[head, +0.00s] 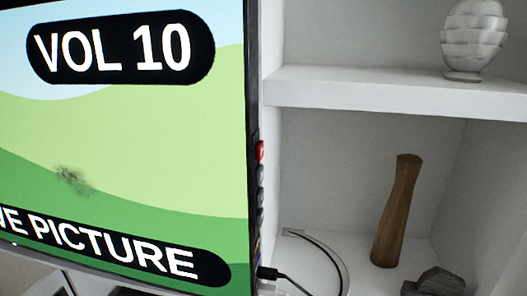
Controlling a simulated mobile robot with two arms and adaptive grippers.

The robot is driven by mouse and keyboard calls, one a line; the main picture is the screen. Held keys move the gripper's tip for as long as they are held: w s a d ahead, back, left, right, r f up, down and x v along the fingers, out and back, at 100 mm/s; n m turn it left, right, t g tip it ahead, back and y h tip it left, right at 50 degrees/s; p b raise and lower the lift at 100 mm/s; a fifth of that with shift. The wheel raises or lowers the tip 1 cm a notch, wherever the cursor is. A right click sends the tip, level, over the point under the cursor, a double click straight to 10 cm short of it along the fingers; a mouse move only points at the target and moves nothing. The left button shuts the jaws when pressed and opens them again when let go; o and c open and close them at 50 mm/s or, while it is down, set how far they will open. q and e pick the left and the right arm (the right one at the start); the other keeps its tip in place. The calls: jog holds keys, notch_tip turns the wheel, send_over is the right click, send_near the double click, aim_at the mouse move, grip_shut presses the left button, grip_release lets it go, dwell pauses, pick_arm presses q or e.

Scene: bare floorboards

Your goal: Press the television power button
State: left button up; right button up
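The television (120,130) fills the left half of the head view. Its screen is lit, with "VOL 10" on a black label at the top and a partly cut-off label ending in "PICTURE" at the bottom. A red button (260,150) sits on the television's right side edge. Several dark grey buttons (261,174) are lined up below it. Neither of my grippers shows in this view.
White shelves (395,95) stand right of the television. A white layered ornament (474,38) is on the upper shelf. A brown wooden vase (396,211) and a dark block-like object (436,282) are below. A black cable (318,248) runs beside the television's lower edge.

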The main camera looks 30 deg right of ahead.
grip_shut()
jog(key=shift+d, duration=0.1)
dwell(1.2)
